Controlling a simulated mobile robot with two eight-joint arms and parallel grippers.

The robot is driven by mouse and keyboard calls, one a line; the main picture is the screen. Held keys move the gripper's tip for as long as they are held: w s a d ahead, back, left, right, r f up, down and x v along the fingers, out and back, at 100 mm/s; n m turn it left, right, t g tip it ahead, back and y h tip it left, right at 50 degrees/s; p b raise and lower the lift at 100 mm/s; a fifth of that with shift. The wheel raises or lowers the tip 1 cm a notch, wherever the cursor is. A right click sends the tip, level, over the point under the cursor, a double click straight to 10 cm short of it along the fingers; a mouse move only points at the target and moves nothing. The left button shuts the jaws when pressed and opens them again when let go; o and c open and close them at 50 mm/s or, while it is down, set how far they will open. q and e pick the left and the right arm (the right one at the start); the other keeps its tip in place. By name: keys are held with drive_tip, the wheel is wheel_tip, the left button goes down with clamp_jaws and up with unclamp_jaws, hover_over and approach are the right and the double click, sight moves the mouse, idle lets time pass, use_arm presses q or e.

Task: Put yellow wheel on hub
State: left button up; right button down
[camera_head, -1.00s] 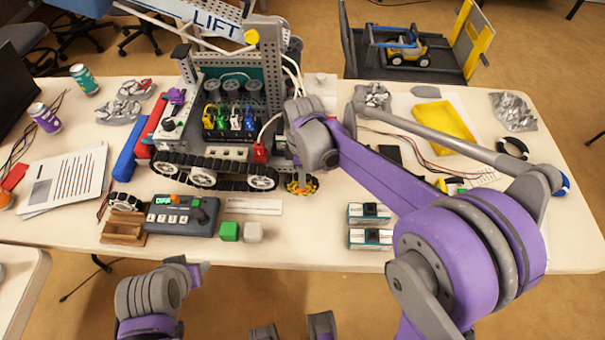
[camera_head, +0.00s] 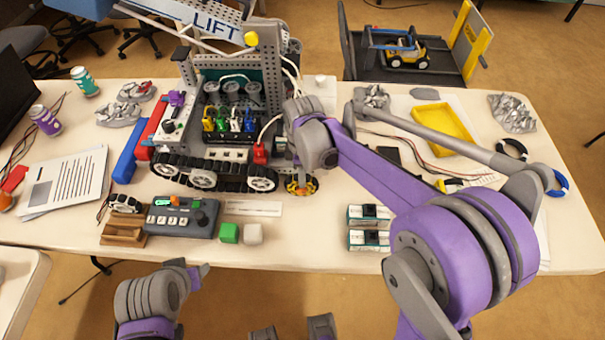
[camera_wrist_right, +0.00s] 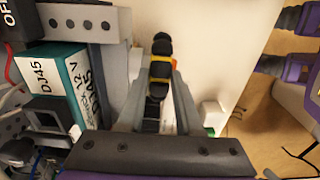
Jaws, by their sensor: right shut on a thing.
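The yellow wheel (camera_head: 301,186), with black rollers around its rim, is at the right end of the tracked robot (camera_head: 205,178), near the table's front. My right gripper (camera_head: 303,168) points down and is shut on it. The right wrist view shows the wheel (camera_wrist_right: 160,70) edge-on between the two fingers. The hub does not show clearly; the gripper and the robot's side hide that area. I cannot tell whether the wheel touches the hub.
A battery box (camera_wrist_right: 68,80) and grey beams stand close to the left of my right fingers. A control box (camera_head: 181,217), a green cube (camera_head: 229,233) and a white cube (camera_head: 253,234) lie in front. Boxes (camera_head: 369,240) stand right of a clear patch.

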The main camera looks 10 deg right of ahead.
use_arm(q)
drive_tip(key=shift+s+r, duration=0.1)
drive_tip(key=shift+s, duration=0.1)
use_arm(e)
drive_tip(key=shift+w+d+r, duration=0.2)
drive_tip(key=shift+w+d, duration=0.15)
drive_tip(key=shift+w, duration=0.35)
drive_tip(key=c, duration=0.5)
unclamp_jaws()
drive_tip(key=shift+w+r+p, duration=0.1)
drive_tip(key=shift+r+p, duration=0.7)
drive_tip(key=shift+r, duration=0.45)
drive_tip(key=shift+w+r+p, duration=0.3)
drive_tip(key=shift+w, duration=0.05)
drive_tip(key=shift+r, duration=0.2)
drive_tip(key=shift+s+a+r+p, duration=0.1)
drive_tip(key=shift+s+r+p, duration=0.25)
drive_tip(key=shift+r, duration=0.25)
use_arm(q)
drive_tip(key=r, duration=0.1)
drive_tip(key=w+r, duration=0.1)
drive_tip(key=r, duration=0.1)
drive_tip(key=w+r+p, duration=0.1)
drive_tip(key=shift+r, duration=0.3)
use_arm(e)
drive_tip(key=shift+r, duration=0.95)
